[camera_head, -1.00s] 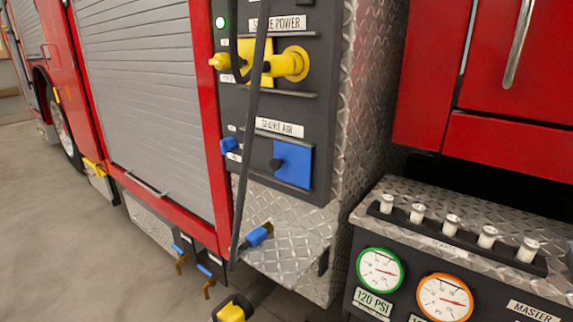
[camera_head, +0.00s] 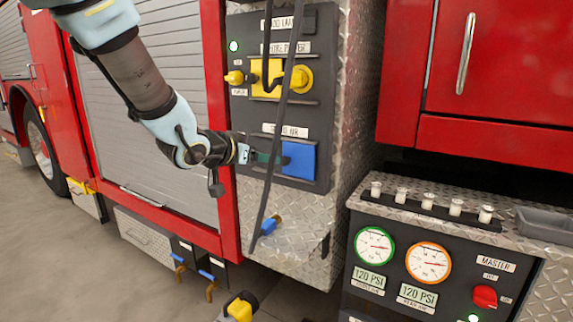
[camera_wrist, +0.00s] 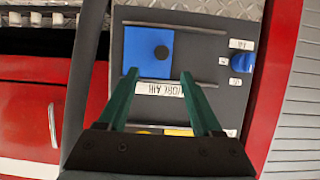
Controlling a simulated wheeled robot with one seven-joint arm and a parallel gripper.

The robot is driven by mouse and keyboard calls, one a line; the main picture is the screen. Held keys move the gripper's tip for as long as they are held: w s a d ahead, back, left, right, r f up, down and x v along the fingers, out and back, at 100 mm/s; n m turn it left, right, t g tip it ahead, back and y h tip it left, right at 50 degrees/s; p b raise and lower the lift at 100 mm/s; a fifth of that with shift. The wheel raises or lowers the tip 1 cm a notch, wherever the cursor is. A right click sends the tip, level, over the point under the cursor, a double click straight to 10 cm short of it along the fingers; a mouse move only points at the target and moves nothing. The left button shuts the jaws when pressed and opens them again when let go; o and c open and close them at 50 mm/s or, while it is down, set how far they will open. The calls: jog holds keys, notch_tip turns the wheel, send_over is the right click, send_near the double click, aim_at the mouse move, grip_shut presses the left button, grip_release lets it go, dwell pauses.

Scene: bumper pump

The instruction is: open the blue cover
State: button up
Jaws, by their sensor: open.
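The blue cover (camera_head: 299,159) is a square plate lying flat on the dark panel, under a white label. In the wrist view the blue cover (camera_wrist: 143,45) has a dark round knob on it. My gripper (camera_head: 266,157) has teal fingers and reaches in from the left, close to the cover's left side in the head view. In the wrist view my gripper (camera_wrist: 159,74) is open and empty, with its fingertips near the cover's label-side edge. I cannot tell whether a fingertip touches the panel.
A black cable (camera_head: 282,100) hangs before the panel near my fingers and also shows in the wrist view (camera_wrist: 88,60). A yellow cover (camera_head: 264,78) is above. A blue knob (camera_wrist: 243,63) sits beside the blue cover. A gauge panel (camera_head: 350,290) stands to the right.

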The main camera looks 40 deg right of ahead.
aim_at(283, 161)
jog(key=p+x, duration=0.2)
jog(key=x, duration=0.8)
jog(key=shift+w+f, duration=0.1)
jog(key=shift+w, duration=0.1)
jog(key=shift+a, duration=0.1)
grip_shut()
dwell(1.0)
